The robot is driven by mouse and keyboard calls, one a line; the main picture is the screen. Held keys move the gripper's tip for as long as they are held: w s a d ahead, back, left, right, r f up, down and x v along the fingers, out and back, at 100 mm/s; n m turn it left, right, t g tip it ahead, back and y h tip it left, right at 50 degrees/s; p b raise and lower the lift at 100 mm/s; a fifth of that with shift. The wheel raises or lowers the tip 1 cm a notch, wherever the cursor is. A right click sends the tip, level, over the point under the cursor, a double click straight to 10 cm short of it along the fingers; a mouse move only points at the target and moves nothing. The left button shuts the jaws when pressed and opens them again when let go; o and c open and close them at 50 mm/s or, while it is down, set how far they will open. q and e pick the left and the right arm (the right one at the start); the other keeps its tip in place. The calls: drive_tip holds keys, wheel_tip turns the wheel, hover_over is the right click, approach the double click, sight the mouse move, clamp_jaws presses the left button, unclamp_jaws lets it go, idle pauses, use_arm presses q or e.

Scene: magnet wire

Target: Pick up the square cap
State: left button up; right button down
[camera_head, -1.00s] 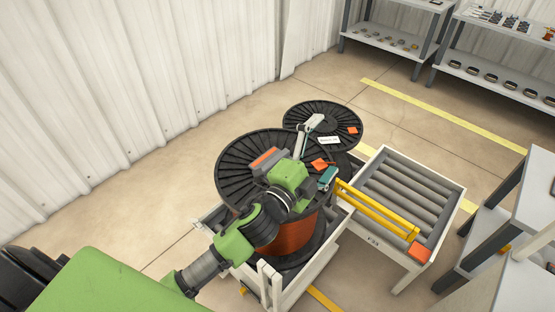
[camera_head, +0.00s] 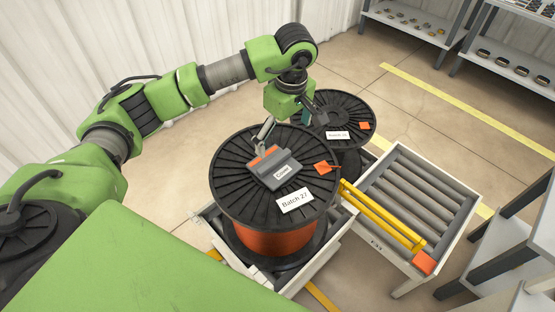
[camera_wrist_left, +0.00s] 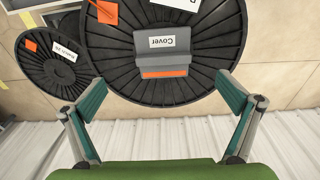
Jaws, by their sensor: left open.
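A grey block-shaped cap (camera_head: 284,174) with an orange strip and a "Cover" label rests on top of the near black cable spool (camera_head: 235,190). It also shows in the left wrist view (camera_wrist_left: 166,46), between the two fingers in the picture. My left gripper (camera_head: 290,130) is above the spool's far edge, beyond the cap, pointing down with its fingers spread. In the left wrist view the left gripper (camera_wrist_left: 161,78) is open and empty, apart from the cap. My right gripper is not in view.
The spool carries a "Batch 27" card (camera_head: 295,200) and an orange piece (camera_head: 322,168). A second black spool (camera_head: 350,112) stands behind it. A yellow bar (camera_head: 383,214) and a roller table (camera_head: 452,205) are at the right. Corrugated wall (camera_wrist_left: 150,135) lies beyond.

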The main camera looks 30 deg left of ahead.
use_arm(q)
drive_tip(key=a+f, duration=0.1)
drive_tip(key=a, duration=0.1)
drive_tip(key=p, duration=0.1)
hover_over(274, 160)
drive_tip(key=shift+y, duration=0.4)
drive_tip(key=f, duration=0.4)
drive_tip(key=d+f, duration=0.1)
drive_tip(key=f, duration=0.1)
drive_tip(key=shift+s, duration=0.25)
drive_tip(key=f, duration=0.1)
drive_tip(key=f+p, duration=0.1)
drive_tip(key=f, duration=0.1)
drive_tip(key=a+f+p, duration=0.1)
drive_tip(key=f, duration=0.1)
drive_tip(key=shift+w+f, duration=0.15)
drive_tip(key=shift+w, duration=0.05)
drive_tip(key=shift+f, duration=0.35)
drive_tip(key=c, duration=1.1)
